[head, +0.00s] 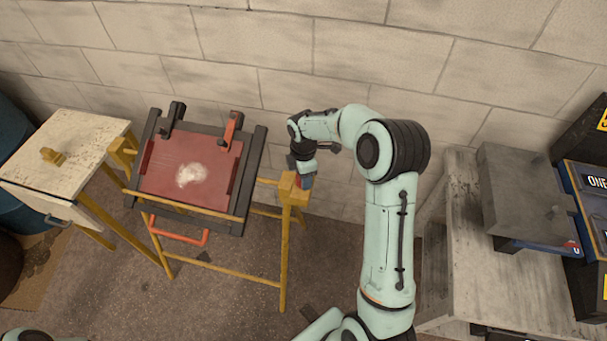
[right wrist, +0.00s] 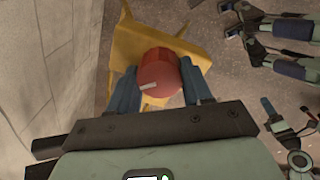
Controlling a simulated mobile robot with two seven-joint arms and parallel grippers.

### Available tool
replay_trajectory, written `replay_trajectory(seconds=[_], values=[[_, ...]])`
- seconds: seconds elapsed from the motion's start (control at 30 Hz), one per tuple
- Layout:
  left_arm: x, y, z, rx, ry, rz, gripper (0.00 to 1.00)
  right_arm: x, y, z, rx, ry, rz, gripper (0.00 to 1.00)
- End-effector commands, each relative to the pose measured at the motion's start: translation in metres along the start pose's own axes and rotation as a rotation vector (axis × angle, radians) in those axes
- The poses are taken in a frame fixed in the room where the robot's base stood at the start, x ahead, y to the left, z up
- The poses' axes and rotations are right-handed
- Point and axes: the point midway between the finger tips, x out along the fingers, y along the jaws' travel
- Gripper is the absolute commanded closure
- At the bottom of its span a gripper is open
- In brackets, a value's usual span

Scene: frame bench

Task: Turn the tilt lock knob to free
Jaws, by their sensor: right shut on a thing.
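The tilt lock knob (right wrist: 158,74) is a red round knob with a pale pointer line toward the left in the right wrist view. It sits on the yellow end of the stand. My right gripper (right wrist: 160,88) is shut on it, one blue finger on each side. In the head view my right gripper (head: 305,178) reaches down to the stand's right post, and the knob is mostly hidden. The frame bench (head: 190,172) has a dark red tilted panel on a yellow stand (head: 284,255). Small parts at the right wrist view's right edge look like my own; my left gripper is unclear there.
A worn white table (head: 60,165) with a yellow block stands at the left. A grey bench (head: 480,250) with a metal box (head: 525,195) stands at the right. A block wall (head: 350,60) runs behind. Floor is open in front of the stand.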

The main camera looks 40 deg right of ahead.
Motion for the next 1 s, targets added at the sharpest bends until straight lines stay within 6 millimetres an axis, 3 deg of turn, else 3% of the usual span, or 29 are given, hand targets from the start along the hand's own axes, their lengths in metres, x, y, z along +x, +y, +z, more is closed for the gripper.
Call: replay_trajectory(seconds=[0.6, 1.0], values=[[-0.011, 0.008, -0.012, 0.005, 0.014, 0.005, 0.57, 0.001, 0.000, 0.001, -0.550, -0.001, -0.005, 0.81], [-0.012, 0.009, -0.013, 0.006, 0.016, 0.006, 0.57, 0.001, 0.000, 0.001, -0.737, -0.001, -0.003, 0.81]])
